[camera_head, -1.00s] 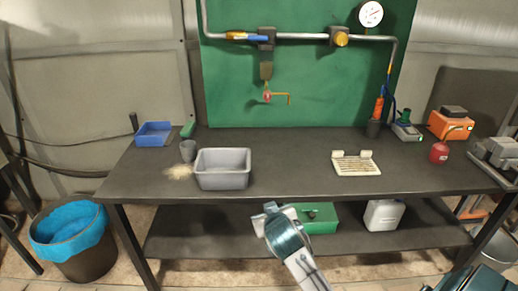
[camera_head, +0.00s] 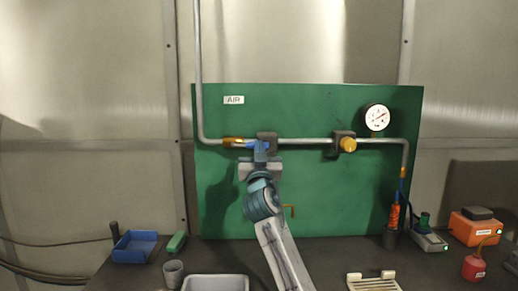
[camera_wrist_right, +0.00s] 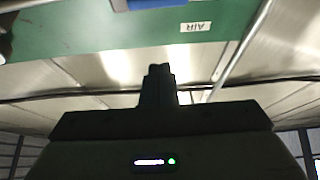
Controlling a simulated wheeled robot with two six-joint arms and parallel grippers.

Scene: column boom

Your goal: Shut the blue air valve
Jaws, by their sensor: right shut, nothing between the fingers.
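The blue valve handle (camera_head: 243,145) is on the grey pipe across the upper part of the green board, beside a brass fitting (camera_head: 231,141). Its left part lies along the pipe. A blue part also shows just above my right gripper (camera_head: 261,160), which covers much of the valve area. I cannot tell whether they touch. In the right wrist view, the shut, empty fingers (camera_wrist_right: 160,70) point at the board, and a blue strip, probably the handle, crosses the top edge. My left gripper is out of view.
A white AIR label (camera_head: 234,100) is above the valve. A yellow knob (camera_head: 347,144) and a round gauge (camera_head: 377,117) are to the right. Below, the bench holds a blue tray (camera_head: 135,247), a grey bin (camera_head: 215,284) and an orange box (camera_head: 474,229). The board between is mostly clear.

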